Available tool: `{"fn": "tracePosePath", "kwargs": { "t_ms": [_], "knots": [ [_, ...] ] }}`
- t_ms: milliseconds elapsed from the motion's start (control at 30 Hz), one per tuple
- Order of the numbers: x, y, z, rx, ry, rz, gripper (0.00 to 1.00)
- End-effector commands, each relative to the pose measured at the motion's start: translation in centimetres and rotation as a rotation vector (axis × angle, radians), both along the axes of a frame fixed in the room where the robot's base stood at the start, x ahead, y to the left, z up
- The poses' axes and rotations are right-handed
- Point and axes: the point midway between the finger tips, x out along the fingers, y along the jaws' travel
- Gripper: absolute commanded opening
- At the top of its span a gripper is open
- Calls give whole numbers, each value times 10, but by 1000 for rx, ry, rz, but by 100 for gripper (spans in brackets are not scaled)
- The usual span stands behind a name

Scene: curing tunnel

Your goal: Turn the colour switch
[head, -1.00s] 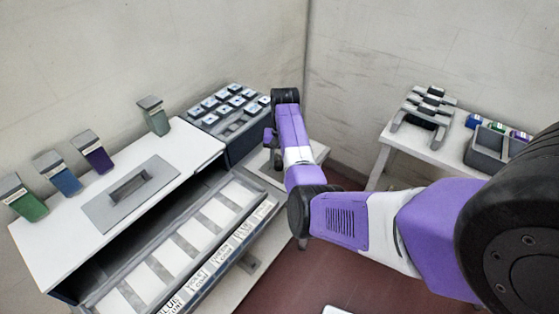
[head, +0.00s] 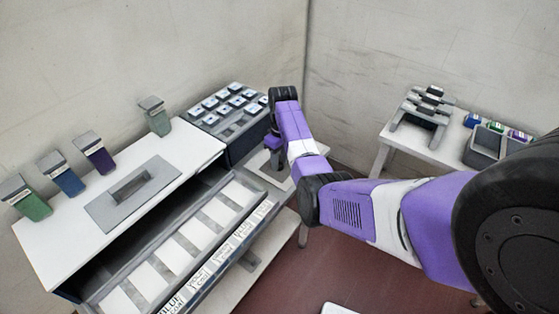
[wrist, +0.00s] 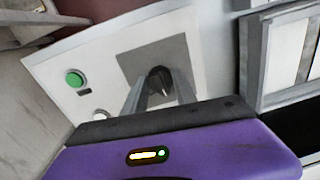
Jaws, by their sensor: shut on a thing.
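The colour switch is a dark knob (wrist: 160,80) on a grey square plate (wrist: 133,62). The plate sits on a white panel (wrist: 100,50) in the wrist view. My gripper (wrist: 159,84) is shut on the knob, one finger on each side of it. The knob's pointing direction is hard to read between the fingers. In the head view, my wrist hangs over the small pale panel (head: 258,161) beside the cabinet, and the arm hides the knob and fingers.
A green button (wrist: 75,78) and a white button (wrist: 99,114) are on the same panel. The white cabinet (head: 190,150) with an open labelled drawer stands left. A grey rack (head: 235,118) is behind the panel. A side table (head: 397,139) stands right.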

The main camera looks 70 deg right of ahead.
Motion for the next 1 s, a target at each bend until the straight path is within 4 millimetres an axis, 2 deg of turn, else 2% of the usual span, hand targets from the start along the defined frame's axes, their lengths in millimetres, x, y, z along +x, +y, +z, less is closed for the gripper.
{"fn": "tracePosePath", "kwargs": {
  "t_ms": [600, 1000],
  "knots": [
    [2, -1, 1, -2, -2, 551, 0],
    [2, -1, 1, -1, -3, 736, 0]
  ]
}}
